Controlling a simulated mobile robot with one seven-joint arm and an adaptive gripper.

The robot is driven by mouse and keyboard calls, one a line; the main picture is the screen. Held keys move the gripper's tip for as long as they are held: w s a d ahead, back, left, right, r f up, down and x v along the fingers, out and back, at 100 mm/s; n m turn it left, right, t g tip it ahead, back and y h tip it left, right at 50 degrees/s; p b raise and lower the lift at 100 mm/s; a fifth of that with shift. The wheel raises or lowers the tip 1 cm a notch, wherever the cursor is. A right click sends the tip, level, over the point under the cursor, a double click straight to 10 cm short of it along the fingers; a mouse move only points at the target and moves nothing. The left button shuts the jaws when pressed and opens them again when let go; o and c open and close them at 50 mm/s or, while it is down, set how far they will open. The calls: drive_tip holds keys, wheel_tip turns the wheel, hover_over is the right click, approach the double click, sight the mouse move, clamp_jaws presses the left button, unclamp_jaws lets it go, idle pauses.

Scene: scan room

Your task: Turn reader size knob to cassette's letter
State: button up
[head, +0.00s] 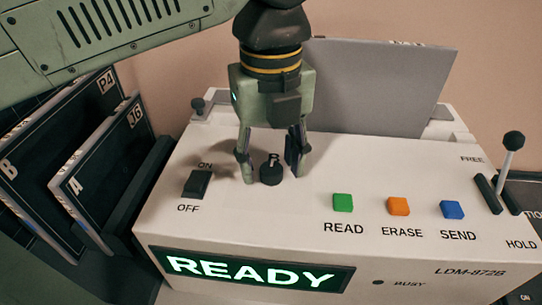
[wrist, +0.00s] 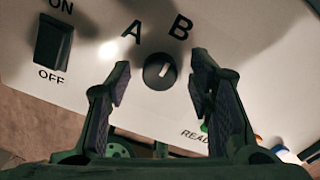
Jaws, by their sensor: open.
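The reader's black size knob (head: 271,170) sits on the white top panel between my open fingers. In the wrist view the round knob (wrist: 160,72) has a short white mark, with letters A (wrist: 132,33) and B (wrist: 181,27) printed beyond it. I cannot tell for sure which letter the mark points at. My gripper (head: 272,174) is open with one finger on each side of the knob; both fingers (wrist: 160,64) look apart from it. A grey plate (head: 380,85), perhaps the cassette, stands upright at the back of the reader; no letter shows on it.
An ON/OFF switch (head: 197,184) is left of the knob. Green READ (head: 343,202), orange ERASE (head: 398,206) and blue SEND (head: 452,209) buttons are right. A lever (head: 507,155) stands far right. Cassettes marked B (head: 45,125) and A (head: 105,170) stand left. The display (head: 250,272) reads READY.

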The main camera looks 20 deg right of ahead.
sight(271, 167)
wheel_tip(271, 167, up, 8)
drive_tip(key=shift+f, duration=0.2)
idle(0.3)
